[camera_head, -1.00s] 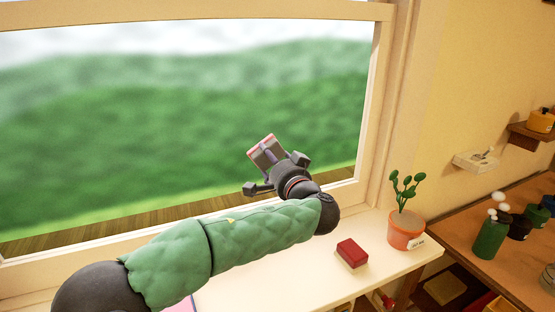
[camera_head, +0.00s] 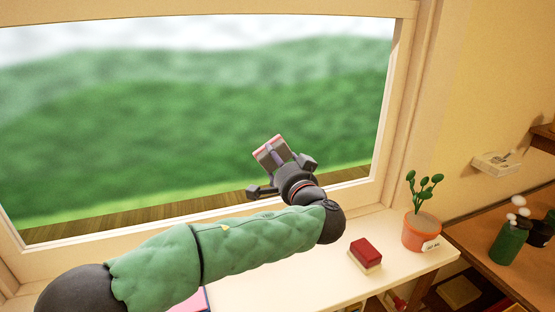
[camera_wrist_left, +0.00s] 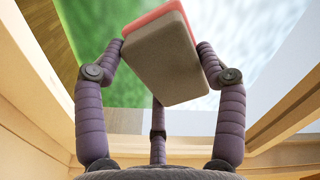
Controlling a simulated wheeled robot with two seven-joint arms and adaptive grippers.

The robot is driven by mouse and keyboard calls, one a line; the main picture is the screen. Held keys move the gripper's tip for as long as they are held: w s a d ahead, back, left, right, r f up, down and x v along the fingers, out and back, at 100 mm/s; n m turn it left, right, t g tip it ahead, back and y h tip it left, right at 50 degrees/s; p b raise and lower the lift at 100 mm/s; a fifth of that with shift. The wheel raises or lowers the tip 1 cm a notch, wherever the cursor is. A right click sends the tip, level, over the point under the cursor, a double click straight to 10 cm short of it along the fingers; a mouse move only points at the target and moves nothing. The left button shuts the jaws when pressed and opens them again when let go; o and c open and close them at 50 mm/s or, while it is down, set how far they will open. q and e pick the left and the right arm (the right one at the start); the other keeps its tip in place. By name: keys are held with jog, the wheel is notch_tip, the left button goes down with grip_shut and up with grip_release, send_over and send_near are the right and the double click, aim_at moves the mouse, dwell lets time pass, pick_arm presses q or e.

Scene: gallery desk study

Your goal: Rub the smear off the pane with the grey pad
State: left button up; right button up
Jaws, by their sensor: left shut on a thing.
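My left gripper (camera_head: 277,163) comes in from the left in the head view and is raised in front of the window pane (camera_head: 180,120). It is shut on the grey pad (camera_wrist_left: 162,62), which has a reddish backing along one side. In the left wrist view the fingers press the pad from both sides, and its grey face shows. In the head view the pad (camera_head: 270,148) is small and tilted at the fingertips. I cannot tell whether it touches the pane. No smear can be made out on the visible glass. My right gripper is not in view.
A red and cream block (camera_head: 366,252) lies on the windowsill (camera_head: 300,285). A potted plant in an orange pot (camera_head: 421,232) stands at the sill's right end. A wooden desk (camera_head: 500,270) with a green bottle (camera_head: 507,243) is at the right. A small wall shelf (camera_head: 496,163) hangs above.

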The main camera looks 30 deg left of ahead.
pick_arm(q)
jog(key=shift+v, duration=2.25)
jog(key=v, duration=0.3)
